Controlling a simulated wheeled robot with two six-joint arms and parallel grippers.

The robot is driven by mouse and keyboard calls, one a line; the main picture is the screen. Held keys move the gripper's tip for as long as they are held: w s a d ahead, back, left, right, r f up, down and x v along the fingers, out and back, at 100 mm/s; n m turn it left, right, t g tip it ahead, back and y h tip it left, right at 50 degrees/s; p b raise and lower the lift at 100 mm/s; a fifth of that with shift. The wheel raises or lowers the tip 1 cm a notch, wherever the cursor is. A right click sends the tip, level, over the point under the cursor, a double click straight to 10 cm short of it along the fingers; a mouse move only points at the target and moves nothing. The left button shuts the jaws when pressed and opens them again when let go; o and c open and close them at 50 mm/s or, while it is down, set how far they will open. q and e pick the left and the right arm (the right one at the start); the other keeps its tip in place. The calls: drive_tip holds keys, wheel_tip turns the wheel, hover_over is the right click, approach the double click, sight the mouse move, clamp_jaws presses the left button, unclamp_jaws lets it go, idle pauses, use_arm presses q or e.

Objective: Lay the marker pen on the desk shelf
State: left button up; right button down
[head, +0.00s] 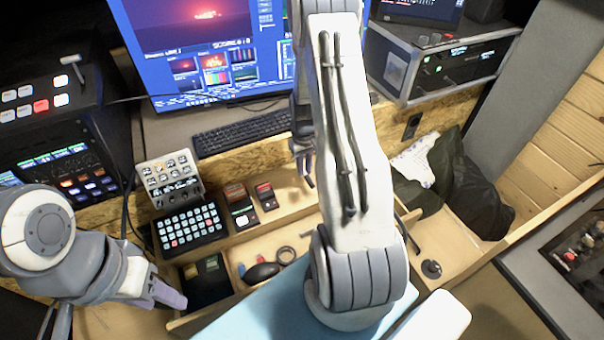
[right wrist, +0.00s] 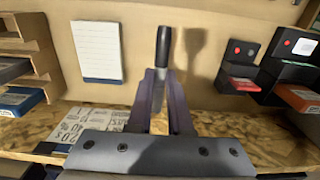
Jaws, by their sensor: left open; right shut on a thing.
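My right gripper (right wrist: 161,76) is shut on the marker pen (right wrist: 164,47), a slim pen with a dark end standing up beyond the purple fingertips. The pen's shadow falls on the beige surface beside it. In the head view my right gripper (head: 304,165) hangs over the light wooden shelf (head: 295,205), partly behind my own arm; I cannot make out the pen there. Whether the pen touches the shelf I cannot tell. My left gripper (head: 170,293) is open at the lower left, beside a dark box, and appears empty.
A button pad (head: 190,227), small card readers (head: 265,196) and a black mouse-like object (head: 262,272) sit in the wooden compartments. A keyboard (head: 242,132) lies behind the chipboard edge. Dark cloth (head: 465,190) fills the right side. A white notepad (right wrist: 97,50) lies left of the pen.

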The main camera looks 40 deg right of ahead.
sight(302, 184)
drive_tip(key=shift+w+a+f, duration=0.2)
drive_tip(key=shift+w, duration=0.1)
drive_tip(key=shift+f, duration=0.25)
wheel_tip(302, 184, down, 3)
drive_tip(key=shift+f+p, duration=0.1)
drive_tip(key=shift+p, duration=0.5)
drive_tip(key=shift+f, duration=0.25)
drive_tip(key=shift+f, duration=0.2)
drive_tip(key=c, duration=0.8)
unclamp_jaws()
drive_tip(key=shift+c, duration=0.2)
